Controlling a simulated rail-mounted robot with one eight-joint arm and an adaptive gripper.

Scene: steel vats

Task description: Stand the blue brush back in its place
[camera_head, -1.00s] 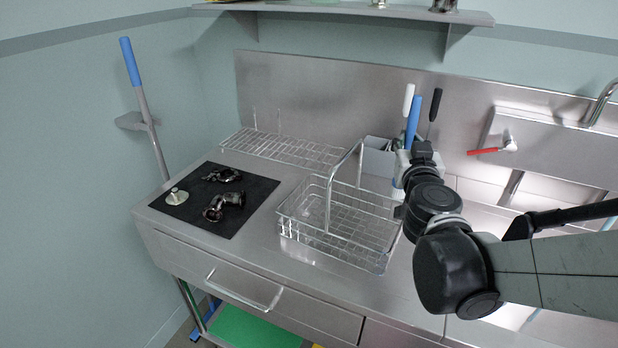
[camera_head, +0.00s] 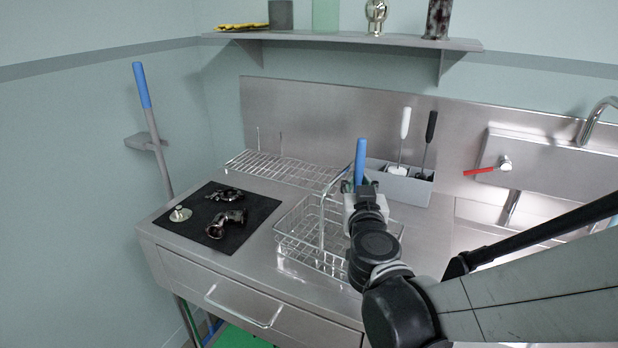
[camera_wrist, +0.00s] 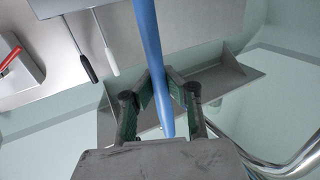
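The blue brush (camera_head: 360,162) shows its blue handle upright above my gripper (camera_head: 360,190) in the head view. My arm hides its lower part. In the wrist view the blue handle (camera_wrist: 148,40) runs between the two fingers of my gripper (camera_wrist: 168,98), which are shut on it. The grey holder (camera_head: 405,190) stands against the back wall, to the right of the brush. It holds a white-handled brush (camera_head: 404,125) and a black-handled brush (camera_head: 429,135); these handles also show in the wrist view.
A wire basket (camera_head: 300,238) with a tall handle stands close to the left of and behind my gripper. A wire rack (camera_head: 275,165) and a black mat (camera_head: 250,236) with dark metal parts lie left. A shelf (camera_head: 340,38) hangs above. A red-levered tap (camera_head: 480,171) is right.

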